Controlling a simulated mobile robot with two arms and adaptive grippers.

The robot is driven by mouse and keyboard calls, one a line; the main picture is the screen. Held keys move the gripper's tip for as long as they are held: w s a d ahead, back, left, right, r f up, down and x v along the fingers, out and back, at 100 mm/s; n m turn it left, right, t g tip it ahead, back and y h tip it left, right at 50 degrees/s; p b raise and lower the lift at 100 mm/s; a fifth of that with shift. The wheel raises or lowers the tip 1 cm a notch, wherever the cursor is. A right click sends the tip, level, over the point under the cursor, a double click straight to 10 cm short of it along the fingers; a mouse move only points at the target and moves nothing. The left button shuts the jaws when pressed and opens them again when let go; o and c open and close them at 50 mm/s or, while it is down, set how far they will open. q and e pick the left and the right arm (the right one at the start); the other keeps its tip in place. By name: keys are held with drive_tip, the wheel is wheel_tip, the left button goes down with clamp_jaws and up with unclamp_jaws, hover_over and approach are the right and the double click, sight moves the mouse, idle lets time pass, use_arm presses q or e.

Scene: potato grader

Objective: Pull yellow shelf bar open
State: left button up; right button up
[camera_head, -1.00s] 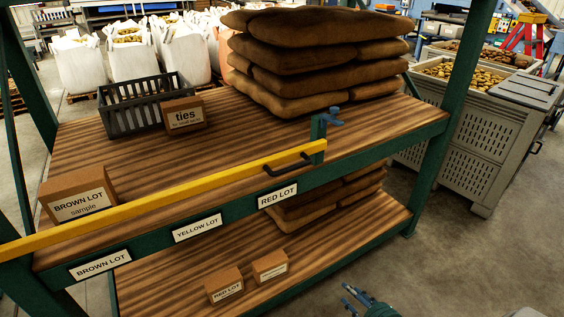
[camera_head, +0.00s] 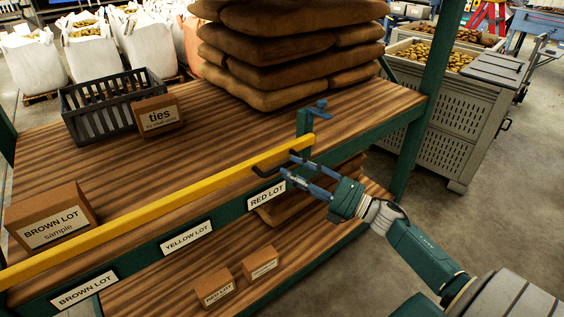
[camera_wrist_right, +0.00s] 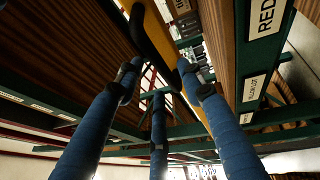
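The yellow bar (camera_head: 160,212) runs along the shelf's front edge. A black handle (camera_head: 262,171) sits on the bar near that end. My right gripper (camera_head: 288,164) reaches in from the right, its blue fingers apart at the handle's right part. In the right wrist view, the spread fingers (camera_wrist_right: 160,82) point toward the yellow bar (camera_wrist_right: 158,35) and the dark handle (camera_wrist_right: 137,28). Contact is unclear. My left gripper is out of view.
The wooden shelf (camera_head: 215,130) carries stacked brown sacks (camera_head: 290,60), a dark crate (camera_head: 110,108), a ties box (camera_head: 158,116) and a BROWN LOT sample box (camera_head: 50,220). A green upright (camera_head: 415,120) stands right of the gripper. Grey potato bins (camera_head: 440,115) stand behind.

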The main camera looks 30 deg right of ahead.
sight(284, 167)
drive_tip(key=shift+p+x, duration=0.4)
drive_tip(key=shift+x, duration=1.55)
clamp_jaws()
